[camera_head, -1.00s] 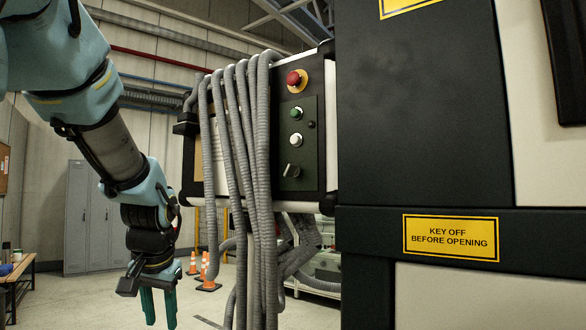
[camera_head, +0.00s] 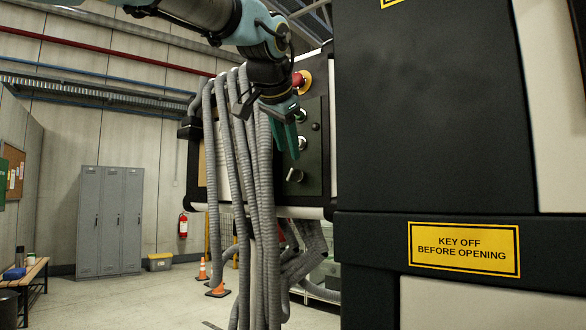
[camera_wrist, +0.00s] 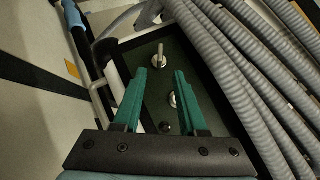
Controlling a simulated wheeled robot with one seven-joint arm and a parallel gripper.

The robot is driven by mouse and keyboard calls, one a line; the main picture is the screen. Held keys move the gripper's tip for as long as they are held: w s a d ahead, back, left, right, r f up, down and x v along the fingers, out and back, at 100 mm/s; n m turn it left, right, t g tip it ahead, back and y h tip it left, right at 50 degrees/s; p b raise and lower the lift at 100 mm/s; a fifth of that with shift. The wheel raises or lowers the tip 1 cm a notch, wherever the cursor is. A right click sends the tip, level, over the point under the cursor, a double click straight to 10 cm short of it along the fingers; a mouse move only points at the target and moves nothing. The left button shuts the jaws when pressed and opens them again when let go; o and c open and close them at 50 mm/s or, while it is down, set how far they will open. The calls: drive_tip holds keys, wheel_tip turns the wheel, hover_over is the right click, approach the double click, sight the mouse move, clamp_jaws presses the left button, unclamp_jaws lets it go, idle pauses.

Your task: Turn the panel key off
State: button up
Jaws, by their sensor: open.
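In the wrist view the key (camera_wrist: 160,56) sticks up from a round silver base, just beyond the fingertips. My gripper (camera_head: 287,151) is open in front of the panel, above the key in the head view. In the wrist view its teal fingers (camera_wrist: 170,70) are apart with nothing between the tips. They look close to the key, but I cannot tell whether they touch it. The key's exact turn angle is unclear.
Thick grey hoses (camera_head: 235,170) hang just left of the panel. A yellow sign (camera_head: 464,249) reads "KEY OFF BEFORE OPENING". Lockers (camera_head: 110,220) and an orange cone (camera_head: 203,270) stand behind on open floor.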

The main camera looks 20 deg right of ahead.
sight(292, 169)
drive_tip(key=p+x, duration=0.1)
drive_tip(key=x, duration=0.6)
drive_tip(key=shift+w+d+f, duration=0.1)
drive_tip(key=shift+w+f, duration=0.1)
clamp_jaws()
idle(0.4)
